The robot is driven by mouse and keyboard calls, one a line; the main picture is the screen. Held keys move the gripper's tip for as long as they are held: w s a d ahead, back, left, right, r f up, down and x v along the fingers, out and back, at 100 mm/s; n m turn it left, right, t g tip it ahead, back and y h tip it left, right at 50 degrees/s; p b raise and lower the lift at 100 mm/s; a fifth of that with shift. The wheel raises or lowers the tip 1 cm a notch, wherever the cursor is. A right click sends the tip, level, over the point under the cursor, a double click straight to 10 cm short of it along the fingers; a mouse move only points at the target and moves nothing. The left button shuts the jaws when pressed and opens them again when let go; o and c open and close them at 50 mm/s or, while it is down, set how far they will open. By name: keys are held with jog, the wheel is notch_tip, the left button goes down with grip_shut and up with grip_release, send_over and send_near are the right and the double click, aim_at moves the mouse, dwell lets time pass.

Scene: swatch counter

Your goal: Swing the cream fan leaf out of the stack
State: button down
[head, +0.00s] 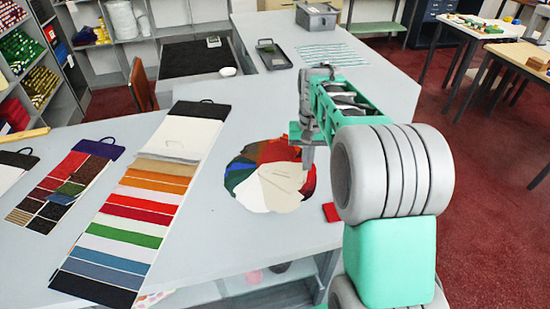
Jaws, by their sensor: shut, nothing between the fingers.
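The fan stack (248,165) lies on the grey counter as a round spread of coloured leaves: red, green, blue, brown, white and dark ones show around its edge. The cream fan leaf (284,182) lies on the front right part of the spread, beside a white leaf (250,196). My gripper (307,164) points down at the right side of the stack, by the cream leaf's upper right end. Its narrow fingers look shut and hold nothing. I cannot tell whether the tips touch the leaf. My arm hides part of the counter to the right.
A long swatch card (150,195) with coloured strips lies left of the stack, and a darker card (65,185) further left. A small red swatch (331,212) lies right of the stack. A dark tray (272,56) and grey bin (316,16) stand behind. Counter in front is clear.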

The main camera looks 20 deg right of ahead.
jog(key=shift+s+a+m, duration=0.2)
jog(key=shift+s+m, duration=0.3)
jog(key=shift+s+a+m, duration=0.2)
jog(key=shift+s+m, duration=0.25)
jog(key=shift+m, duration=0.05)
jog(key=shift+s+a+m+b, duration=0.35)
jog(key=shift+s+a+m, duration=0.15)
jog(key=shift+s+m, duration=0.35)
jog(key=shift+m, duration=0.25)
jog(key=shift+s+a+m, duration=0.8)
jog(key=shift+s+m, duration=0.05)
jog(key=shift+m, duration=0.25)
